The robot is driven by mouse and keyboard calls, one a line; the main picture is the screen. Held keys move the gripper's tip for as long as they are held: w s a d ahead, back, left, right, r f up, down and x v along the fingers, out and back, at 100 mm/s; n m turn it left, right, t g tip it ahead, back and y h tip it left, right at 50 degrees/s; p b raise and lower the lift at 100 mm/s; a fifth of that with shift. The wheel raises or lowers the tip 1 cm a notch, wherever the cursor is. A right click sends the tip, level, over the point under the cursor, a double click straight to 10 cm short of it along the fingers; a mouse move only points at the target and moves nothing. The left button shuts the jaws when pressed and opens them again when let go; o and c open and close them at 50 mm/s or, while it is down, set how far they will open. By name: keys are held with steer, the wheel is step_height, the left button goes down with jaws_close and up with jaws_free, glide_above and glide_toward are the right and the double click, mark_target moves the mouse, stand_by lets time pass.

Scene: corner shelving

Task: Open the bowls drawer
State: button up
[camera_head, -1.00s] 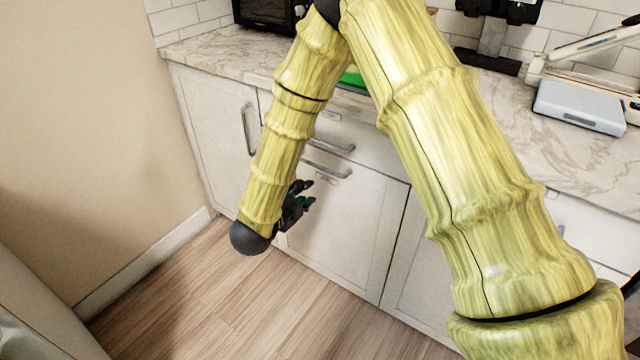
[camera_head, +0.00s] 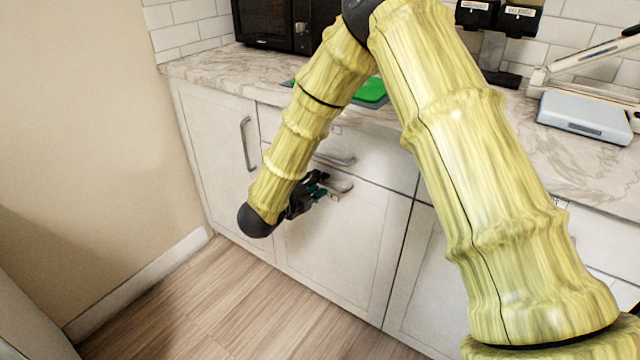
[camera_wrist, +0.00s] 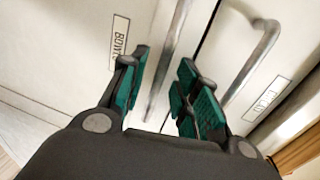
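The bowls front is a pale panel marked BOWLS (camera_wrist: 120,40) at the left of the wrist view, with a metal bar handle (camera_wrist: 166,62). It looks shut. My gripper (camera_wrist: 160,88) is open, with dark green finger pads on either side of this handle in the picture. I cannot tell whether they touch it. In the head view my gripper (camera_head: 318,187) is at the lower handle (camera_head: 341,186) of the cabinet, partly covering it. The lower panel (camera_head: 335,250) is flush with the cabinet.
A second handle (camera_wrist: 255,65) with its own label (camera_wrist: 268,97) is close on the right in the wrist view. The counter (camera_head: 215,68) above carries a microwave (camera_head: 268,22), a green item (camera_head: 370,90) and a scale-like device (camera_head: 585,115). Bare wall (camera_head: 80,150) stands left; the floor (camera_head: 220,310) is clear.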

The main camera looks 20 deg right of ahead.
steer(key=shift+x, duration=1)
jaws_close()
